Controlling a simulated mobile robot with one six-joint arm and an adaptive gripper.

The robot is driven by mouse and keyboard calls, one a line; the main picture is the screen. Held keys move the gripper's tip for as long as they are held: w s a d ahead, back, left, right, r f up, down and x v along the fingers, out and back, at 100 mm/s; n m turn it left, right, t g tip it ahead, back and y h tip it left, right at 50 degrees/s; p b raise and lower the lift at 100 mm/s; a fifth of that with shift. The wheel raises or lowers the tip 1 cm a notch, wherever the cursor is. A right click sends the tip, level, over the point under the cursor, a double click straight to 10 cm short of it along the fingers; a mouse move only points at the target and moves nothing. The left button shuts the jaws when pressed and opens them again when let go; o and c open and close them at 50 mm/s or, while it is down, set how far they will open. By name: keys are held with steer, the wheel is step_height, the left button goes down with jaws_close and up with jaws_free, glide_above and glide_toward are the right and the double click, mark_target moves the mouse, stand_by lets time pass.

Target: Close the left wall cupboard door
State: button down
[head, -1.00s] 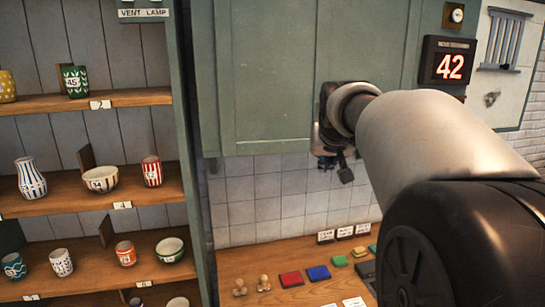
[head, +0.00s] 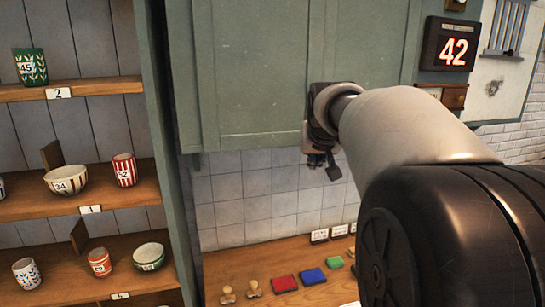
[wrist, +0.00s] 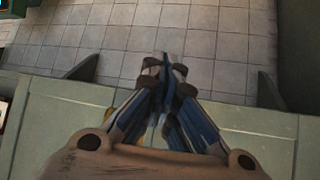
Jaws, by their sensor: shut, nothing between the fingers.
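The left wall cupboard door (head: 258,75) is a green framed panel above the tiled wall in the head view. It looks about in line with the green panel (head: 365,45) to its right; I cannot tell whether a small gap is left. My gripper (head: 318,160) hangs at the lower right part of the door, partly hidden behind my wrist. In the wrist view my gripper (wrist: 165,75) has its fingers together and empty, with green cupboard fronts (wrist: 60,125) beneath. Whether it touches the door is unclear.
An open shelf (head: 100,88) with painted cups and bowls stands at the left. A counter (head: 235,270) below holds stamps and coloured pads. A red number display (head: 449,46) hangs at the right. Tiled wall (head: 250,195) lies bare between cupboard and counter.

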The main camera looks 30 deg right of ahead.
steer(key=w+d+p, duration=0.5)
steer(key=w+p, duration=0.1)
steer(key=w, duration=0.2)
steer(key=shift+w+r, duration=0.15)
steer(key=shift+w, duration=0.15)
steer(key=shift+d, duration=0.1)
